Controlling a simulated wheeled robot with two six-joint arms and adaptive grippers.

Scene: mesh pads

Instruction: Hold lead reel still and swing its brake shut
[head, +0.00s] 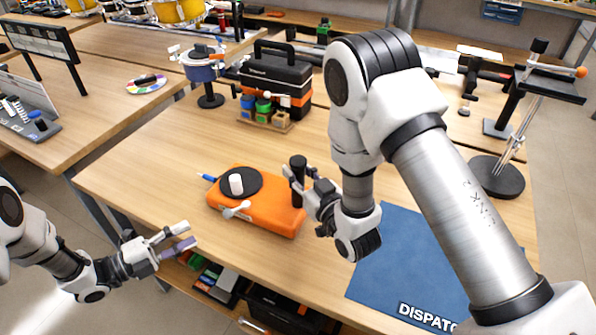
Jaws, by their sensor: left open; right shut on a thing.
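The lead reel (255,217) is an orange case lying on the wooden table, with a black disc (242,180) and a white knob (236,184) on top. A blue-tipped lead (208,178) sticks out at its left end. A pale lever (236,210), apparently the brake, lies along its front edge and juts outward. My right gripper (299,177) is shut on an upright black handle (298,163) at the reel's right end. My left gripper (186,236) is open and empty, off the table's front edge, to the left of and below the reel.
A blue mat (400,262) marked "DISPATC…" covers the table's right front. A black toolbox (275,78), colored pots (263,108) and a blue clamp-like device (205,70) stand behind the reel. A stand with a round base (496,177) is at right. Table left of the reel is clear.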

